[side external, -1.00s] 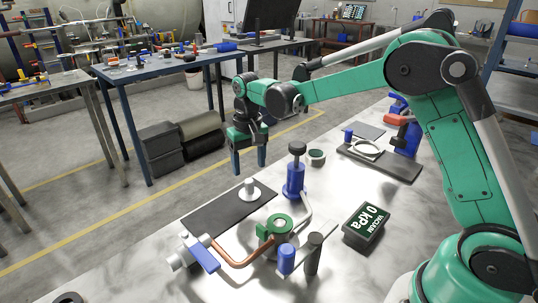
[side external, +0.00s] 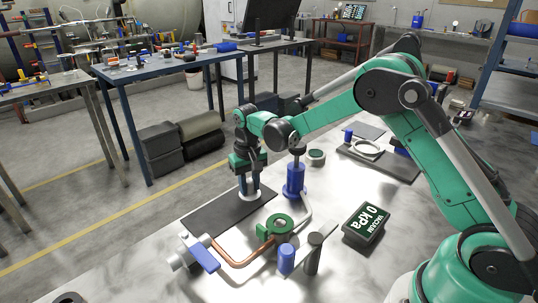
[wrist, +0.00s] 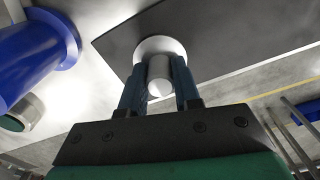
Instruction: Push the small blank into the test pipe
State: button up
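The small blank (wrist: 160,78) is a white cylinder on a wider round white base (wrist: 150,47). It stands on a dark mat (side external: 215,221). My gripper (side external: 250,190) points down over it, with one blue finger on each side. In the wrist view the blank lies between the fingertips (wrist: 160,85); whether they touch it is unclear. The likely test pipe is the copper-coloured bent pipe (side external: 238,261), at the front with a blue-handled valve (side external: 203,254) and a green round fitting (side external: 280,226). Its opening is not clearly seen.
A blue cylinder with a black knob (side external: 295,178) stands close to the right of my gripper. A vacuum display reading 0 kPa (side external: 366,222) and a small blue cylinder (side external: 286,259) beside a dark post (side external: 313,254) are nearer the front. The mat's front-left part is bare.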

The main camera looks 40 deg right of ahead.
aim_at(249, 180)
grip_shut()
jog(key=shift+r, duration=0.1)
notch_tip(249, 180, up, 18)
jog(key=r, duration=0.1)
jog(key=s+a+f, duration=0.2)
jog(key=s, duration=0.5)
jog(key=s+a+f, duration=0.3)
jog(key=s, duration=0.4)
jog(key=shift+s+a+f, duration=0.2)
jog(key=shift+s+a, duration=0.05)
jog(key=shift+s, duration=0.05)
jog(key=shift+f, duration=2.9)
